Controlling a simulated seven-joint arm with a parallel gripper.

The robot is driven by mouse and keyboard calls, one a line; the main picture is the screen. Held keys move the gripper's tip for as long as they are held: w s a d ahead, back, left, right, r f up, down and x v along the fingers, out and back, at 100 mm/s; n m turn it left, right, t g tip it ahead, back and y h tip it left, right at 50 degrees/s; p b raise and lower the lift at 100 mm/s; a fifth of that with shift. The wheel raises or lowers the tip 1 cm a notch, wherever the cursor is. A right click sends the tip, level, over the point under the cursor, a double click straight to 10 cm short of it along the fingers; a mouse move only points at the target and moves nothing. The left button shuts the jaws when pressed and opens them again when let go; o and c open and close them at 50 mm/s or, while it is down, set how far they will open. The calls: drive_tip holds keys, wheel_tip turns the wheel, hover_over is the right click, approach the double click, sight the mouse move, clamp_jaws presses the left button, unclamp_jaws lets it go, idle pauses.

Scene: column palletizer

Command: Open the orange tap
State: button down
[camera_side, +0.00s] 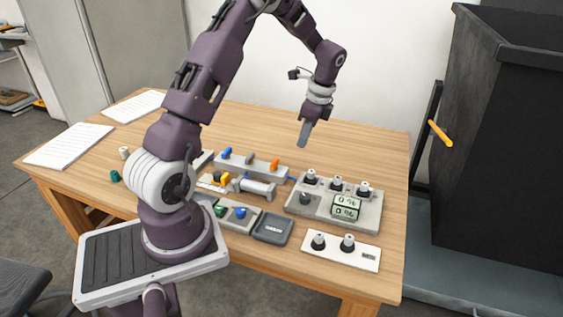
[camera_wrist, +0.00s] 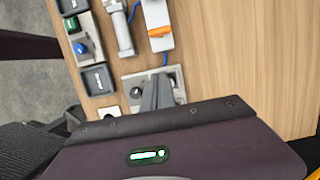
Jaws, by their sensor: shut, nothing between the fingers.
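The orange tap (camera_side: 274,165) is a short orange handle at the right end of a long pale block (camera_side: 262,171) on the table. In the wrist view the orange tap (camera_wrist: 160,31) lies crosswise over the block's end. My gripper (camera_side: 303,142) is shut and empty, pointing down, above and to the right of the tap in the side view and apart from it. In the wrist view my gripper (camera_wrist: 158,88) covers part of a grey knob panel (camera_wrist: 132,84). Whether the tap is open or closed is unclear.
A blue handle (camera_side: 227,153) and a grey one (camera_side: 250,159) share the block. A grey cylinder (camera_side: 257,188) lies in front of it. The knob panel with displays (camera_side: 362,217) stands to the right. A dark bin (camera_side: 505,130) is beyond the table. The table behind the block is clear.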

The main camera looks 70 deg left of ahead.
sight(274, 164)
drive_tip(key=shift+a+f, duration=0.1)
drive_tip(key=shift+f, duration=0.1)
drive_tip(key=x, duration=0.9)
drive_tip(key=shift+f, duration=0.1)
drive_tip(key=shift+s+a+f, duration=0.15)
drive_tip(key=shift+s+a, duration=0.45)
drive_tip(key=shift+s+a+f, duration=0.2)
drive_tip(key=shift+s+a, duration=0.65)
drive_tip(key=shift+s, duration=0.05)
